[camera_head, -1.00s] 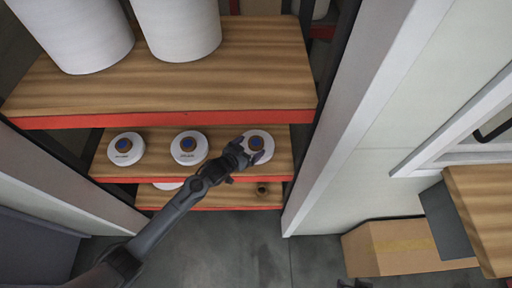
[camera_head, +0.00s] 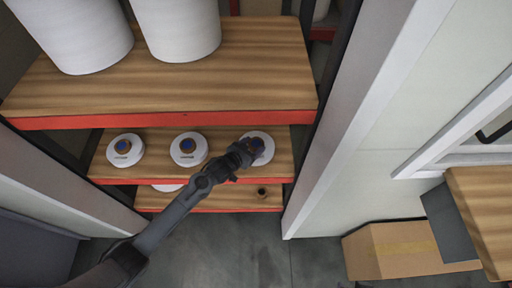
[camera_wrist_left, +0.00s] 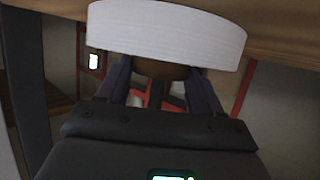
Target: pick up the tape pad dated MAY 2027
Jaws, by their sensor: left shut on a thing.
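My right gripper is not in view.
Two large white rolls (camera_head: 180,28) stand on the upper shelf (camera_head: 210,85). A lower shelf (camera_head: 225,200) holds another white round thing, mostly hidden. A white post bounds the shelves at right. A cardboard box (camera_head: 405,250) sits on the floor at lower right.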

